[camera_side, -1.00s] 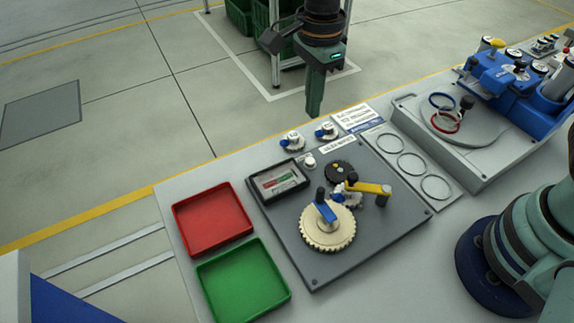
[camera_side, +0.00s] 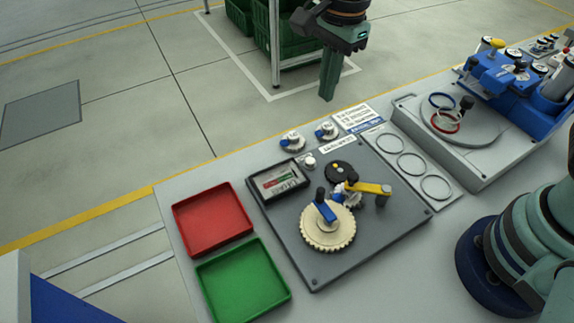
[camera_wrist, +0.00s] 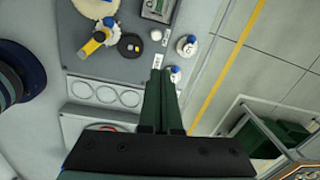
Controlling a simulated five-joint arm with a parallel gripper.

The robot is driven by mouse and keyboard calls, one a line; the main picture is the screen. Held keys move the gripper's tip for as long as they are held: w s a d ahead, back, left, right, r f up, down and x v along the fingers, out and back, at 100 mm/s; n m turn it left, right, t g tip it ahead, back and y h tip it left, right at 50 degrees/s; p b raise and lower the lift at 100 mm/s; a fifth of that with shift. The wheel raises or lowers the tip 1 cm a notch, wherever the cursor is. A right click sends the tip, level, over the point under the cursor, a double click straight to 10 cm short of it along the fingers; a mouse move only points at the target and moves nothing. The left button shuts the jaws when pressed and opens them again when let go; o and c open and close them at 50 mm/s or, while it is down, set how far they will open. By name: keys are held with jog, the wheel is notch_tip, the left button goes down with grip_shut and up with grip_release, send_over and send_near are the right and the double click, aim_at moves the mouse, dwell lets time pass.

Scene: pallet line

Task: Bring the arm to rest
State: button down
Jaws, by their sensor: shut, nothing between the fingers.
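My gripper (camera_side: 327,97) hangs in the air above the far edge of the bench in the side view, its green fingers pointing down. In the wrist view my gripper (camera_wrist: 161,75) shows its two fingers together, with nothing between them. The fingers are apart from everything on the bench. The dark gear board (camera_side: 370,247) lies on the bench below, with a large cream gear (camera_side: 336,241), a small black gear (camera_side: 338,172) and a yellow arm piece (camera_side: 372,188) on it.
A red tray (camera_side: 212,219) and a green tray (camera_side: 243,283) sit left of the board. Two small blue-and-white parts (camera_side: 292,141) stand near the far edge. A grey fixture with a blue device (camera_side: 500,76) is at the right. Green crates (camera_side: 274,35) on a rack stand behind.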

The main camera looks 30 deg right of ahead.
jog(key=s+d+r+n+t, duration=0.2)
jog(key=s+d+r+n, duration=0.1)
jog(key=d+n, duration=0.5)
jog(key=s+d+r+n+t, duration=0.2)
jog(key=s+d+n, duration=0.3)
jog(key=d+n, duration=0.3)
jog(key=shift+s+r+t, duration=0.25)
jog(key=shift+r+t, duration=0.15)
jog(key=shift+r, duration=0.35)
